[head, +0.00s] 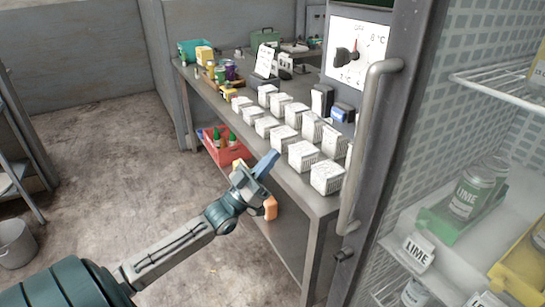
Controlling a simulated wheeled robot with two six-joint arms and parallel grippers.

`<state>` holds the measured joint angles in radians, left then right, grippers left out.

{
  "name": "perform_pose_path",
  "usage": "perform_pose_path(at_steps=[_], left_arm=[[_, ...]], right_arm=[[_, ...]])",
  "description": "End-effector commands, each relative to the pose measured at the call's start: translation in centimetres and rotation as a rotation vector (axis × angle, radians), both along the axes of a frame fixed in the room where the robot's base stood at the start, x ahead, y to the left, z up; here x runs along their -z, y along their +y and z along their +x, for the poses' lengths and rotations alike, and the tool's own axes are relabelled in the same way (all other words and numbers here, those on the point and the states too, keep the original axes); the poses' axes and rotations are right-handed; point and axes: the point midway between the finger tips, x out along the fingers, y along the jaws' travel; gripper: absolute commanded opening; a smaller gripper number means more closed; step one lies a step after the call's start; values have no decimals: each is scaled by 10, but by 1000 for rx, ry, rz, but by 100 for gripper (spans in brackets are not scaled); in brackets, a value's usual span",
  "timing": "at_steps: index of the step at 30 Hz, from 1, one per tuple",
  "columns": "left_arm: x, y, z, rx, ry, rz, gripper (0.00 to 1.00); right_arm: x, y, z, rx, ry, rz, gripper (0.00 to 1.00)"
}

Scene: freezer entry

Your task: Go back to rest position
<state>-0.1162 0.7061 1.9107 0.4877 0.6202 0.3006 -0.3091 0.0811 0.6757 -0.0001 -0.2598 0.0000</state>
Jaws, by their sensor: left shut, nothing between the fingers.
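My left gripper (265,165) reaches in from the lower left on my green and grey arm. Its blue fingers are shut and empty, pointing up and to the right in front of the table's left long edge. It is close to the white boxes but I cannot tell whether it touches the table. My right gripper is out of view.
A grey table (318,203) bears several white boxes (326,177) in rows. A red crate (226,153) sits below it. A freezer door with a long handle (367,140) stands at right, lime cans (466,197) inside.

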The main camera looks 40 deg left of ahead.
Motion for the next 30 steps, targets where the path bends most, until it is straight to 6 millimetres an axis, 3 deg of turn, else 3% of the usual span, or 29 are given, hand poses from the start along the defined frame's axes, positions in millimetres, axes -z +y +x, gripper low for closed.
perform_pose_path(at_steps=[13,17,20,24,30], left_arm=[[2,1,1,-4,5,1,0],[33,11,12,-52,75,10,0],[89,27,26,-131,196,29,0],[193,51,35,-252,423,66,0],[344,70,12,-378,755,128,0]], right_arm=[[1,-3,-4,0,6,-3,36],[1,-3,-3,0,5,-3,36],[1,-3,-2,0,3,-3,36],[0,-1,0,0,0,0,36],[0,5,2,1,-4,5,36]])
